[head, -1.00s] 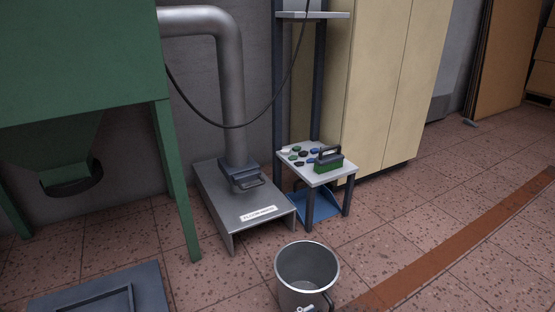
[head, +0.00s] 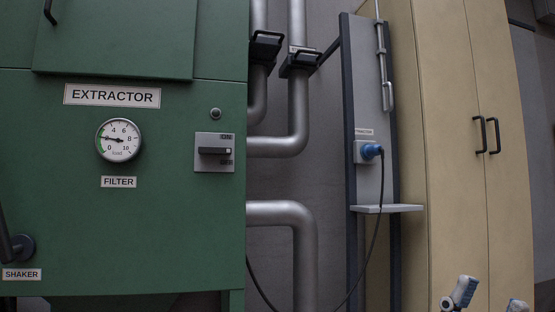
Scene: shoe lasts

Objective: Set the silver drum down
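The silver drum is not in the head view now. Two light grey fingertips with bluish pads show at the bottom right edge. The rest of this gripper is cut off by the frame's lower edge.
The green extractor cabinet (head: 110,230) fills the left. Grey pipes (head: 300,235) run behind it. A grey post with a small shelf (head: 388,209) carries a blue plug (head: 371,151) and hanging cable. Tall cream cupboards (head: 465,200) stand at the right. The floor is out of view.

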